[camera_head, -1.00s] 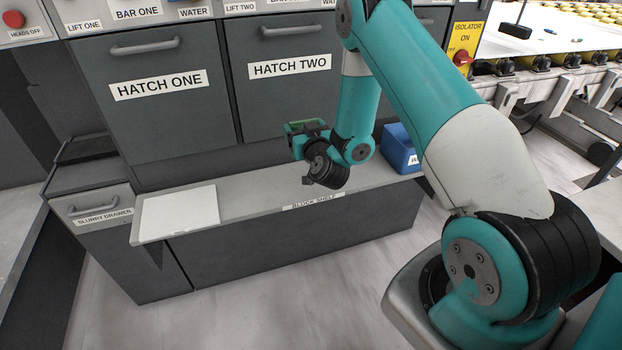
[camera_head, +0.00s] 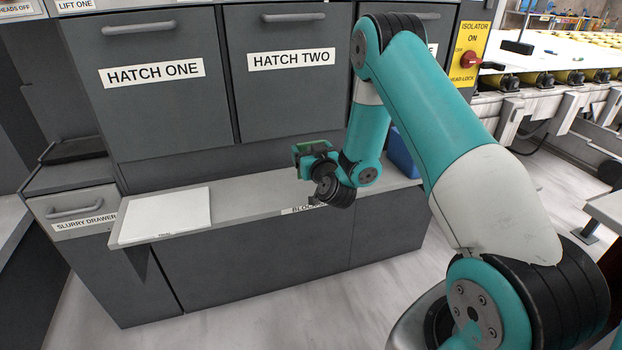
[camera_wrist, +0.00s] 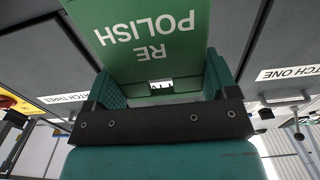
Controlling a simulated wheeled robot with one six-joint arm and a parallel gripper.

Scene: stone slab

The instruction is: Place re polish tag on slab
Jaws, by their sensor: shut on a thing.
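My gripper (camera_wrist: 160,88) is shut on a green tag (camera_wrist: 150,50) with white RE POLISH lettering, upside down in the wrist view. The tag sits between the two teal fingers, and its far end runs out of the top of that picture. In the head view my gripper (camera_head: 316,152) is above the block shelf, in front of the lower edge of hatch two, with a bit of green showing at it. A large white slab (camera_head: 575,62) lies on the roller line at the far right, well apart from my gripper. The slab is partly cut off by the picture edge.
The grey block shelf (camera_head: 255,199) carries a flat white sheet or plate (camera_head: 165,213) at left and a blue bin (camera_head: 403,155), partly hidden by my arm. A dark object (camera_head: 518,47) is at the slab's near side. The isolator panel (camera_head: 468,45) stands before the rollers. Floor is clear.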

